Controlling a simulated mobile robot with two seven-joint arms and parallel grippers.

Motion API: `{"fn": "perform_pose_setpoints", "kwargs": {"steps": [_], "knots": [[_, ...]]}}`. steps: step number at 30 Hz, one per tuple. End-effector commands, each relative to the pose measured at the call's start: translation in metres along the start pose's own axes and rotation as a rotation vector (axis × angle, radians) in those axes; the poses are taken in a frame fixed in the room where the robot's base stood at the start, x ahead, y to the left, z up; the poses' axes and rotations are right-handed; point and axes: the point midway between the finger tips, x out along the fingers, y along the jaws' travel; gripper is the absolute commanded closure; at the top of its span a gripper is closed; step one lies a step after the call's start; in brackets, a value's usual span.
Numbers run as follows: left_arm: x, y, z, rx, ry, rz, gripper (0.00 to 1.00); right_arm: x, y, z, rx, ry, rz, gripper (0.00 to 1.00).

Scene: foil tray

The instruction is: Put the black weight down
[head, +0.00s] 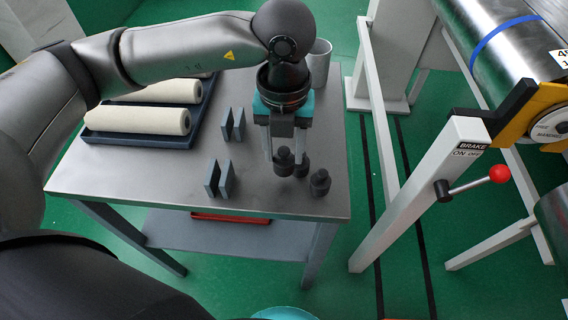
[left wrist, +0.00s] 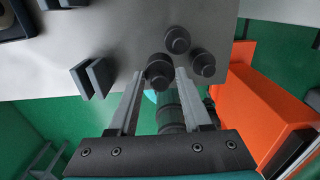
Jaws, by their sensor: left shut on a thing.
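My left gripper (head: 284,158) reaches down over the front right part of the grey table (head: 270,202). It is shut on a black weight (head: 283,167), a knobbed cylinder that looks upright. In the left wrist view, the held weight (left wrist: 159,76) sits between the tips of the left gripper (left wrist: 159,80). Whether its base touches the table I cannot tell. Two similar black weights stand close by: one (head: 301,168) just right of the held one and another (head: 320,184) nearer the right edge. They also show in the left wrist view (left wrist: 177,40) (left wrist: 203,63). My right gripper is not in view.
Two pairs of upright grey plates (head: 219,180) (head: 233,124) stand left of the gripper. A dark tray (head: 140,141) with cream rolls lies at the left, and a metal cup (head: 320,62) stands at the back. A white frame with a red-knobbed brake lever (head: 470,184) is at right.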

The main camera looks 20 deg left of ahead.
Motion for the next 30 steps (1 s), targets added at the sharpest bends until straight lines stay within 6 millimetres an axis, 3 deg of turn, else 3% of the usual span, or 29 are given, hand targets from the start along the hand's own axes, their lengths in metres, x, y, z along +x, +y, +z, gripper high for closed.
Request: {"fn": "perform_pose_setpoints", "kwargs": {"steps": [10, 22, 23, 30], "knots": [[0.042, 0.0, 0.0, 0.0, 0.001, 0.001, 1.0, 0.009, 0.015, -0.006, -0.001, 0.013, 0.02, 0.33], [0.046, 0.0, 0.0, 0.001, -0.001, -0.001, 1.0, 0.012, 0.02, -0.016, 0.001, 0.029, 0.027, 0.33], [0.046, 0.0, 0.0, 0.001, 0.0, 0.0, 0.49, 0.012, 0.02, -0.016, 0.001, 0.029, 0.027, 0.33], [0.045, 0.0, 0.0, 0.001, 0.0, 0.0, 0.22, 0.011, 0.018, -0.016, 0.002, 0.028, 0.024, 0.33]]}}
